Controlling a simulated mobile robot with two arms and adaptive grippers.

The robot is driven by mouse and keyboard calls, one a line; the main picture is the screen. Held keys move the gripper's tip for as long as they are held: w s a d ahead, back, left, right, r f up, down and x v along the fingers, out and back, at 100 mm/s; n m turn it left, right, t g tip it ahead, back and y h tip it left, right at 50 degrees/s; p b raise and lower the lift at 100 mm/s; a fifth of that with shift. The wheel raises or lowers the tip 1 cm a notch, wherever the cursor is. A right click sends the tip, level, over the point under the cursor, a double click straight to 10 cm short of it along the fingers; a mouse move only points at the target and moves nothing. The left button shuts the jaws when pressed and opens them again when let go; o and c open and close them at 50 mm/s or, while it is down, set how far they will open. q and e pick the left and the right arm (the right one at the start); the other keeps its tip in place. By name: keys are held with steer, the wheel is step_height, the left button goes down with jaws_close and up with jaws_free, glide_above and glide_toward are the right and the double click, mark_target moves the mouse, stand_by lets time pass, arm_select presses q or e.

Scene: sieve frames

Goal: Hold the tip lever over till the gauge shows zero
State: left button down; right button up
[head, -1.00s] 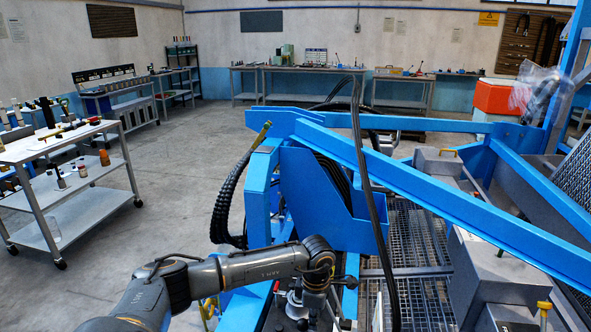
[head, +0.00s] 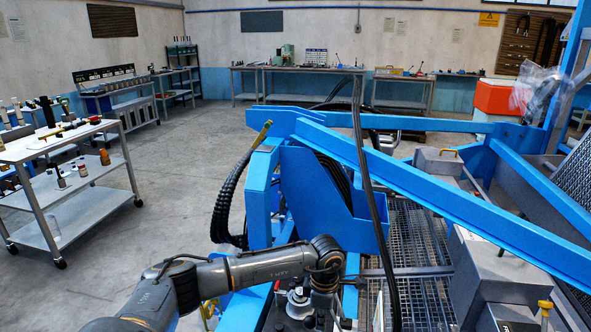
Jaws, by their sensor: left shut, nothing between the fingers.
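My left arm reaches in from the lower left, and its wrist bends down beside the blue machine frame (head: 340,205). My left gripper (head: 338,322) is shut and empty at the bottom edge, and its fingertips are hard to make out. Just left of it stands a silver round fitting (head: 298,297) on a dark control block. A thin red-tipped lever (head: 276,287) stands farther left, apart from the gripper. I cannot tell which part is the tip lever. No gauge face is readable. My right gripper is not in view.
Black hoses (head: 232,200) loop beside the frame, and another hangs in front of it. Steel grating (head: 425,265) lies to the right, beside a grey box (head: 505,260). A tool trolley (head: 90,205) stands left, with open floor between.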

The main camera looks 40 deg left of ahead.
arm_select(q)
steer(key=w+d, duration=0.1)
steer(key=w+d+b, duration=0.1)
steer(key=d, duration=0.1)
steer(key=w+d, duration=0.1)
steer(key=d, duration=0.1)
stand_by(0.3)
step_height(320, 180, up, 7)
steer(key=p, duration=0.4)
stand_by(0.6)
